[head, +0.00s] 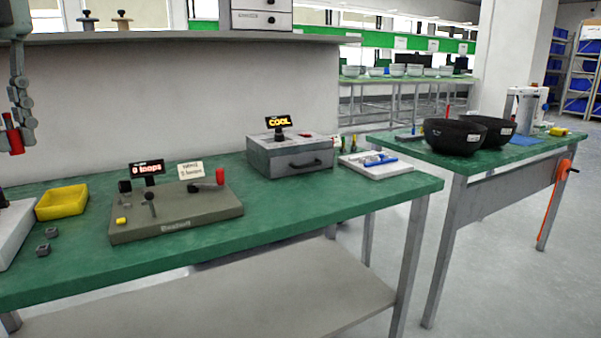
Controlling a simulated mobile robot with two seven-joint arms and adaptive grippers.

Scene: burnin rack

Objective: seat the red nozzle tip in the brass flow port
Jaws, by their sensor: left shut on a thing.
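My left gripper (21,124) hangs at the far left of the head view, above the left end of the green bench. It is shut on a small red piece, which looks like the red nozzle tip (14,138). The piece points downward and is clear of the bench top, with the fingers partly covering it. I cannot make out the brass flow port in this view. My right gripper is not in view.
On the bench (300,205) are a yellow tray (62,203), small grey blocks (43,249), an olive fixture (180,222) with levers and a "0 loops" display, a grey "COOL" box (290,160) and a white tray (378,171). Black bowls (453,138) stand on another table.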

